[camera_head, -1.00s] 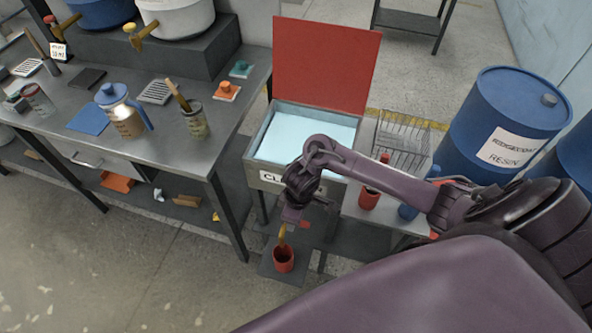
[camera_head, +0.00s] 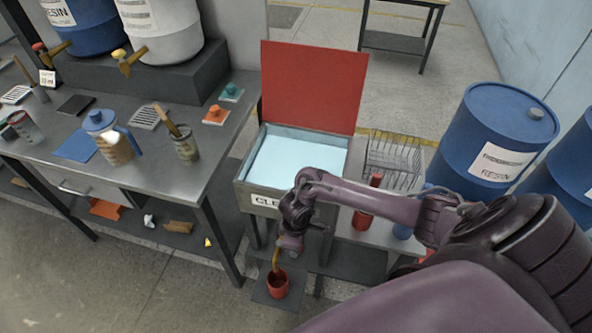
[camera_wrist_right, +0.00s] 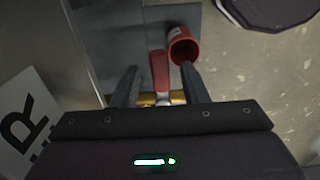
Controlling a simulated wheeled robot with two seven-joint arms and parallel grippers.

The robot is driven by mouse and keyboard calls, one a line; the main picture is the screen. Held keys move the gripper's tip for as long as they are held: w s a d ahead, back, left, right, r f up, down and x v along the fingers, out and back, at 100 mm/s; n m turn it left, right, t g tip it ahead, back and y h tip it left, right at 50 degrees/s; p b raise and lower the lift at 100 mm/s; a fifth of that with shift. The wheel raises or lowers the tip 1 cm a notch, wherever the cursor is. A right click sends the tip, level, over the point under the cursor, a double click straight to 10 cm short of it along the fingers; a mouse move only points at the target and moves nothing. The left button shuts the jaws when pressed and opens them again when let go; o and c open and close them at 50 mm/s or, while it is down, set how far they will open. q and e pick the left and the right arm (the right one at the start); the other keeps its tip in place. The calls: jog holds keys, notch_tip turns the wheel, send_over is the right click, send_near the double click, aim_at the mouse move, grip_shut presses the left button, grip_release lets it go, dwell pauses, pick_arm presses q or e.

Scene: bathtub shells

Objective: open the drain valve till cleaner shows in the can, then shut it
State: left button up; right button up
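The cleaner tank (camera_head: 258,196) stands with its red lid (camera_head: 312,90) up and pale blue liquid (camera_head: 290,160) inside. A brass drain spout (camera_head: 276,258) points down over a red can (camera_head: 277,286) on a low plate. The can (camera_wrist_right: 183,45) also shows in the right wrist view; I cannot tell whether any cleaner is in it. My right gripper (camera_head: 291,243) is at the valve. In the wrist view its fingers (camera_wrist_right: 158,72) are apart, one on each side of the red valve handle (camera_wrist_right: 159,66), with gaps visible. My left gripper is out of view.
A steel workbench (camera_head: 190,185) with a jug (camera_head: 112,145) and brush pot (camera_head: 184,148) stands left of the tank. To its right are a wire basket (camera_head: 393,160), a red bottle (camera_head: 367,205) and blue drums (camera_head: 495,140). Floor in front of the can is open.

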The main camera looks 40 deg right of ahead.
grip_shut()
